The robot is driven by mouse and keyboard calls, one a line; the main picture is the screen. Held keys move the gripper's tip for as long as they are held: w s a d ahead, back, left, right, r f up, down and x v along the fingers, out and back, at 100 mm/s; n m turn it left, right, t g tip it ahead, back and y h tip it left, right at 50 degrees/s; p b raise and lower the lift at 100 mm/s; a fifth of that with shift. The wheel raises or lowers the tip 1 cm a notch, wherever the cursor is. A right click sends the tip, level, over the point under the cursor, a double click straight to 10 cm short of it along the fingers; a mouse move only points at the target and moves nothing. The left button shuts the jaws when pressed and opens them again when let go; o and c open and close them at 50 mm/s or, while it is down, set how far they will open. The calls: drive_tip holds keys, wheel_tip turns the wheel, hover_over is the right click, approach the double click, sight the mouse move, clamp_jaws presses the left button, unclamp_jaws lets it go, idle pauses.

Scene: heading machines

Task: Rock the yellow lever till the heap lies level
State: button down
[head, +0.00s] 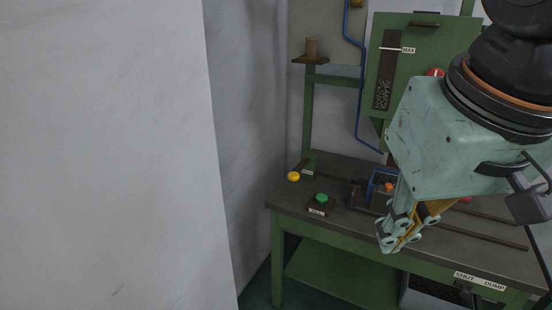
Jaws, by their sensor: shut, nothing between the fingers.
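The yellow lever's round knob (293,176) shows at the left back corner of the bench, with a short dark arm behind it. A narrow upright window (382,95) in the green cabinet shows dark grains in its lower part. The shape of their top surface is too small to tell. My gripper (391,246) is shut and empty. It points down over the front part of the bench, to the right of the knob and well apart from it.
A green button (321,198) on a dark block sits right of the knob. A blue frame (373,185) stands mid-bench, partly behind my gripper. The green cabinet (425,70) rises at the back. A white wall (105,150) fills the left. A SHUT/DUMP label (480,281) marks the front edge.

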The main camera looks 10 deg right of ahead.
drive_tip(key=w+r+m+p, duration=0.2)
drive_tip(key=w, duration=1.5)
drive_tip(key=w+r+m+p, duration=0.1)
drive_tip(key=w+r+p, duration=0.1)
drive_tip(key=w, duration=1.6)
drive_tip(key=w+f+m+p, duration=0.1)
drive_tip(key=w+f, duration=0.6)
drive_tip(key=w, duration=0.4)
drive_tip(key=w+a+f+m+h+p, duration=0.1)
drive_tip(key=w+f+p, duration=0.1)
drive_tip(key=w+f, duration=0.5)
drive_tip(key=w+f+m+g+p, duration=0.1)
drive_tip(key=w+f, duration=0.6)
drive_tip(key=w, duration=0.7)
drive_tip(key=shift+w+a+f+m+h+p, duration=0.3)
drive_tip(key=shift+a+h+p, duration=0.1)
drive_tip(key=shift+p, duration=0.2)
drive_tip(key=shift+f, duration=0.15)
hover_over(294, 175)
drive_tip(key=f, duration=1)
drive_tip(key=shift+s+a+f+p, duration=0.2)
drive_tip(key=shift+s+f+p, duration=0.1)
drive_tip(key=shift+s+p, duration=0.1)
drive_tip(key=shift+f, duration=1.35)
drive_tip(key=shift+f, duration=0.1)
